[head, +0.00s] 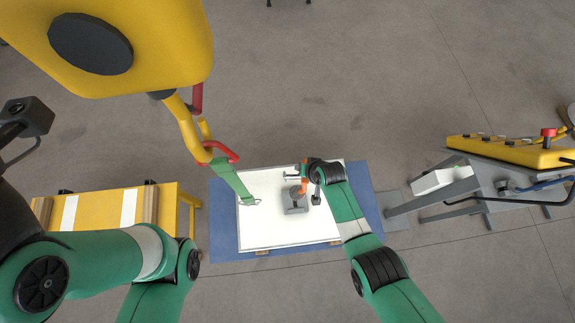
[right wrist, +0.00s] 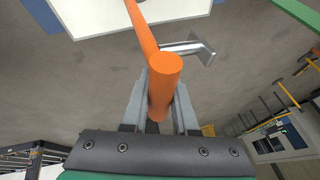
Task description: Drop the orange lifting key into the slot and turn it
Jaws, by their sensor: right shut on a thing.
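The orange lifting key (head: 304,187) is by the grey slotted block (head: 294,204) on the white panel (head: 265,225). My right gripper (head: 298,175) is at the key in the head view. In the right wrist view my right gripper (right wrist: 160,105) is shut on the key's thick orange bar (right wrist: 163,85). A thinner orange bar runs up from it, with a bent silver piece beside it. I cannot tell whether the key's end is inside the slot or above it. My left arm shows at the lower left, but its gripper is out of view.
A yellow crane hook (head: 190,130) with red latches carries a green strap (head: 232,183) that reaches the panel's left part. A blue mat (head: 222,225) lies under the panel. A yellow bench (head: 100,207) stands left, a control console (head: 500,165) right.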

